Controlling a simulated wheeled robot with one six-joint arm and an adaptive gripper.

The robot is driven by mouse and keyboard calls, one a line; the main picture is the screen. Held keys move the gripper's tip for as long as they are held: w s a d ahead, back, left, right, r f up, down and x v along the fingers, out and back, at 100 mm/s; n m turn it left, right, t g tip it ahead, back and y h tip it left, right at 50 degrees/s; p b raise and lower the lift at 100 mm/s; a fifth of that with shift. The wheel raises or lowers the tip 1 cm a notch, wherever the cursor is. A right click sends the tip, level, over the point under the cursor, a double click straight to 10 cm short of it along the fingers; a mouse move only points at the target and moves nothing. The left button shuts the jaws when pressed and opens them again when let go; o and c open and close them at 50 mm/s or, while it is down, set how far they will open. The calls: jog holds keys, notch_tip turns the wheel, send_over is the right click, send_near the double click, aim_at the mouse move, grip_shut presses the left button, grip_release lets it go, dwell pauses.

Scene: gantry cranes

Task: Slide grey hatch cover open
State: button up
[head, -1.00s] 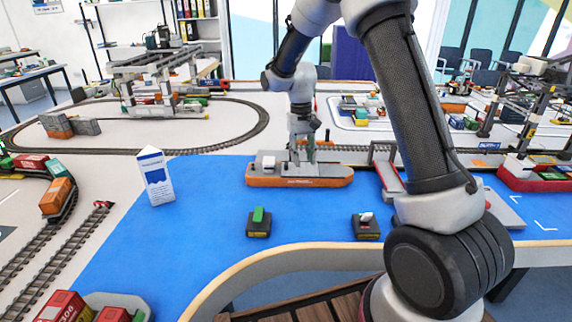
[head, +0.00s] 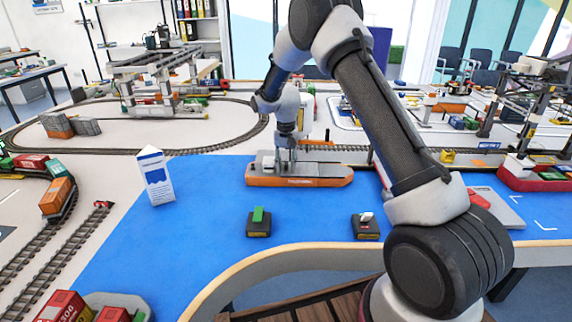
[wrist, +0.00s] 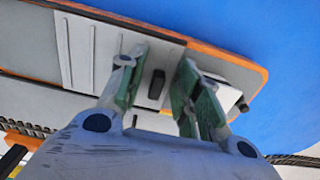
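A model ship with an orange hull (head: 300,183) lies on the blue table surface in the head view. In the wrist view its deck carries a light grey ribbed hatch cover (wrist: 85,52), with a black upright knob (wrist: 157,86) near the cover's right end. My gripper (wrist: 160,75) is open, pointing down at the deck, with its green-padded fingers on either side of the knob. Gaps show between the knob and both fingers. In the head view my gripper (head: 284,160) is over the ship's left part and hides the knob. Whether the hold is uncovered cannot be told.
A white block (wrist: 228,97) stands on the deck right beside one finger. A white-and-blue triangular sign (head: 156,178) stands left.

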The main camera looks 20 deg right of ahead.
aim_at(319, 172)
grip_shut()
jog(key=shift+d, duration=0.1)
jog(key=s+d, duration=0.1)
jog(key=d, duration=0.2)
jog(key=s+d, duration=0.1)
jog(key=d, duration=0.3)
jog(key=s+d, duration=0.1)
jog(key=d, duration=0.3)
jog(key=shift+s+d, duration=0.2)
jog(key=shift+s, duration=0.15)
grip_release()
notch_tip(319, 172, up, 12)
dwell(0.5)
